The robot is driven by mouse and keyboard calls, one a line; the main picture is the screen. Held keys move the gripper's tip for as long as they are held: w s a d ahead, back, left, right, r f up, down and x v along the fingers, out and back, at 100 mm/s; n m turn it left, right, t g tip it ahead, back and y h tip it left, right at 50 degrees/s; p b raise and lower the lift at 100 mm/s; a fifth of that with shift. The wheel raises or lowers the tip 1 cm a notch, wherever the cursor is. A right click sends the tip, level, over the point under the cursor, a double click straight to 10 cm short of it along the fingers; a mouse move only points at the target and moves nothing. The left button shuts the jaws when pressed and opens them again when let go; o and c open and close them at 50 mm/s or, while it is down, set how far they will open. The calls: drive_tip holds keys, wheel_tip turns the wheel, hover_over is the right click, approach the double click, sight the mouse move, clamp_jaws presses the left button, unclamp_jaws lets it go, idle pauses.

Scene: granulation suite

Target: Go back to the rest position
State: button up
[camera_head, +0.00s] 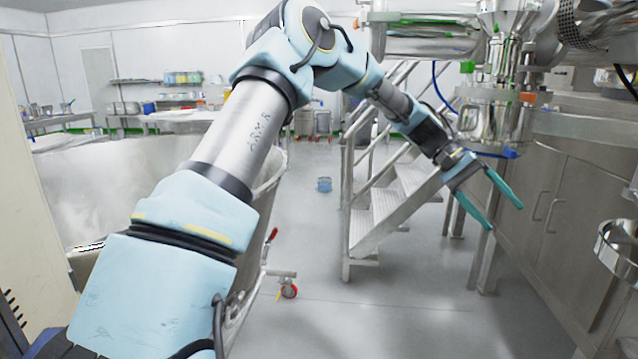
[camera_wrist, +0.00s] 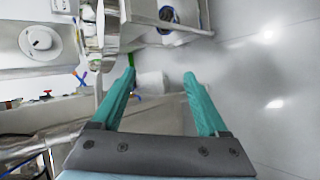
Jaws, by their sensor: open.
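My gripper (camera_head: 505,207) is at the right of the head view, at the end of my outstretched arm. Its two teal fingers are spread apart with nothing between them. They point down and to the right, in front of the grey cabinets. The wrist view also shows my gripper (camera_wrist: 162,85) with both fingers apart and empty. No object is held.
Metal stairs (camera_head: 385,210) with railings stand behind my forearm. Steel processing equipment (camera_head: 495,120) and grey cabinets (camera_head: 545,200) line the right. A large steel vessel (camera_head: 110,190) on castors is at the left.

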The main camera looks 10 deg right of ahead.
drive_tip(key=w+a+f+n+t+y, duration=0.1)
drive_tip(key=w+a+f+t, duration=0.15)
drive_tip(key=a, duration=0.75)
drive_tip(key=w+a+f+n+t+y, duration=0.1)
drive_tip(key=w+a+n+t+y, duration=0.15)
drive_tip(key=a, duration=0.75)
drive_tip(key=w+a+f+n+t, duration=0.1)
drive_tip(key=w+a+f+t, duration=0.15)
drive_tip(key=a, duration=0.75)
drive_tip(key=s+a+n+t+y, duration=0.1)
drive_tip(key=s+a, duration=0.2)
drive_tip(key=a, duration=0.8)
drive_tip(key=s+a+n+t+y+p, duration=0.1)
drive_tip(key=s+a, duration=0.3)
drive_tip(key=a, duration=0.7)
drive_tip(key=shift+f+n+y, duration=0.3)
drive_tip(key=shift+n+y, duration=0.05)
drive_tip(key=shift+y, duration=0.1)
